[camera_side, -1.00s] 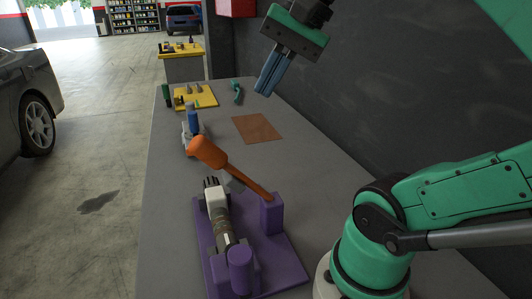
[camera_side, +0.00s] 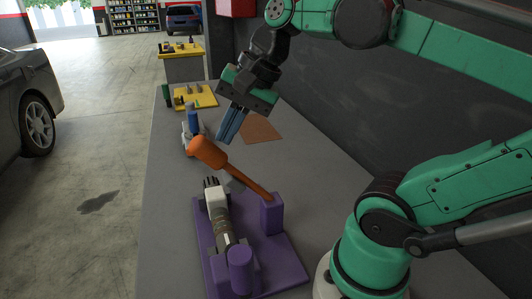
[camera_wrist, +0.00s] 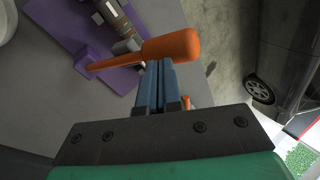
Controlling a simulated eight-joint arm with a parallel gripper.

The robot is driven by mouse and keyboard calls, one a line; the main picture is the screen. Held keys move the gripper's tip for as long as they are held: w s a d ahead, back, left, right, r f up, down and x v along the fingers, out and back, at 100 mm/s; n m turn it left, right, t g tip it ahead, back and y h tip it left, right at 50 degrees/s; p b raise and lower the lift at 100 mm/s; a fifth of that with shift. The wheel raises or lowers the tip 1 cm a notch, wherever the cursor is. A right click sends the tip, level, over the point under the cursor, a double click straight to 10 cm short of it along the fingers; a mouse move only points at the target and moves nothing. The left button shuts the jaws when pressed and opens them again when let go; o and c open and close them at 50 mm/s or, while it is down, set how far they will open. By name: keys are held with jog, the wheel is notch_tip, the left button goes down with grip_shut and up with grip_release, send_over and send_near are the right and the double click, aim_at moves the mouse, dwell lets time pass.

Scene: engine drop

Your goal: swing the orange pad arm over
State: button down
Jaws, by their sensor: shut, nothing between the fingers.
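The orange pad arm (camera_side: 238,172) slants up from a purple post (camera_side: 271,214) to a thick orange pad (camera_side: 208,152) at its upper left end. It stands over the purple base (camera_side: 284,276), which carries a grey and brown cylindrical part (camera_side: 221,222). My gripper (camera_side: 227,139) is shut and empty, its blue fingers pointing down just behind and to the right of the pad. In the wrist view the orange pad (camera_wrist: 172,45) lies just past my fingertips (camera_wrist: 155,65). I cannot tell whether they touch.
A brown square mat (camera_side: 262,129) lies behind my gripper. A blue-topped item (camera_side: 193,120) and a yellow tray (camera_side: 195,97) stand along the far left of the grey bench (camera_side: 162,205). A dark wall runs along the right.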

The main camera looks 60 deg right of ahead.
jog(key=shift+a, duration=0.1)
jog(key=shift+w+a+f+g+h, duration=0.4)
jog(key=shift+w+a+g+h, duration=0.3)
jog(key=shift+g+h, duration=0.15)
jog(key=w+a+f+g+h, duration=0.1)
jog(key=w+a+f, duration=0.2)
jog(key=f, duration=0.3)
jog(key=w+a+f+g+h, duration=0.1)
jog(key=w+a+f, duration=0.2)
jog(key=f, duration=0.2)
jog(key=shift+w+f+n+g, duration=0.2)
jog(key=shift+f+n+g, duration=0.1)
jog(key=shift+f+g, duration=0.05)
jog(key=shift+a+h, duration=0.1)
jog(key=shift+h, duration=0.15)
